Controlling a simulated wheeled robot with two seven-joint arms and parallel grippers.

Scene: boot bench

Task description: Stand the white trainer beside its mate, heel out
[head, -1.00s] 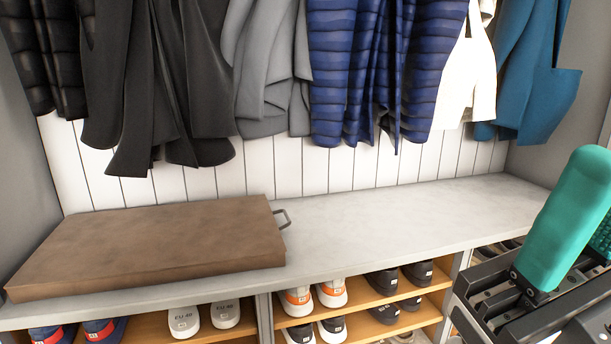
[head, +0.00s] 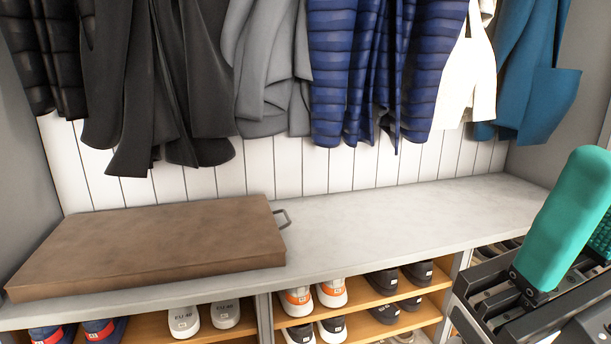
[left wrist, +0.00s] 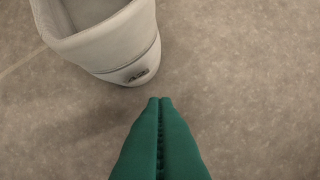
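A white trainer (left wrist: 105,40) shows in the left wrist view, cut off by the top edge, on a mottled grey-brown surface. Its heel, with a small dark label, faces my left gripper (left wrist: 160,100). The left gripper's green fingers are pressed together, empty, just short of the heel. That gripper is outside the head view. In the head view two pale shoes marked EU 40 (head: 184,321) (head: 226,314) stand side by side, heels out, on a shelf under the bench. My right gripper (head: 599,205) is at the right edge, its fingers apart and empty, partly cut off.
The grey bench top (head: 400,215) is clear on its right side. A brown lidded box or slab (head: 150,245) with a metal handle lies on its left. Orange-and-white shoes (head: 331,292), dark shoes (head: 382,282) and blue shoes (head: 103,330) fill cubbies below. Coats hang above.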

